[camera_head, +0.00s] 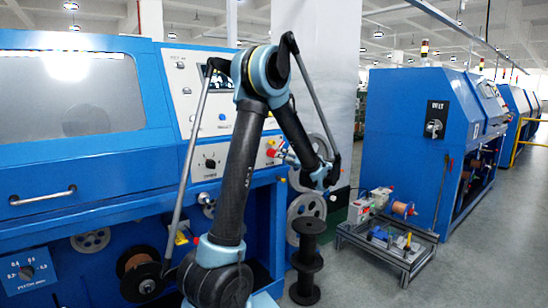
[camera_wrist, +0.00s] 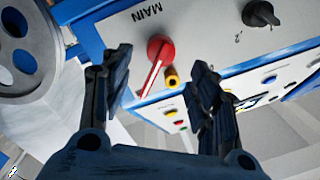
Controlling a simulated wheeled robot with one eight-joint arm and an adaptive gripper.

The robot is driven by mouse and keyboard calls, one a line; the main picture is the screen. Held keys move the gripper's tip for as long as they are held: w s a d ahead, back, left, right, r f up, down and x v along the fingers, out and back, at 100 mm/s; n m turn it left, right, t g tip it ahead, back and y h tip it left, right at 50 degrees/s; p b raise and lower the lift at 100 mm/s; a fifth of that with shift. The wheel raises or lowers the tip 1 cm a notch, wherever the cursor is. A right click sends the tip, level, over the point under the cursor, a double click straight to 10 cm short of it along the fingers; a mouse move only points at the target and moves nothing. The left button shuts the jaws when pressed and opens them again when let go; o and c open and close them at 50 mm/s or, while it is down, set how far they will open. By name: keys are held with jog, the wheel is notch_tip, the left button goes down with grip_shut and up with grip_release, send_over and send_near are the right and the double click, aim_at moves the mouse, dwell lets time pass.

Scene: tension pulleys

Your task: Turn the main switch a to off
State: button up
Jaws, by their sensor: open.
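The main switch is a red rotary knob (camera_wrist: 160,50) beside the printed word MAIN on a pale panel. A white line on the knob runs toward the lower left in the wrist view. The red knob also shows small in the head view (camera_head: 271,153), partly crowded by my gripper. My gripper (camera_wrist: 157,72) is open, with one dark finger on each side of the knob in the picture. Nothing is between the fingertips that I can see being held, and I cannot tell how far they are from the knob. No off mark is readable.
A yellow cylindrical part (camera_wrist: 171,78) sits right beside the red knob. A black knob (camera_wrist: 262,13) is on the same panel. A large grey pulley wheel (camera_wrist: 22,45) is at the left. A black spool (camera_head: 306,262) stands on the floor below my arm.

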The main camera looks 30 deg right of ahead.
aim_at(275, 152)
jog(key=w, duration=0.5)
jog(key=w+a, duration=0.1)
jog(key=w, duration=0.1)
jog(key=shift+w+a, duration=0.1)
jog(key=shift+w, duration=0.05)
grip_shut()
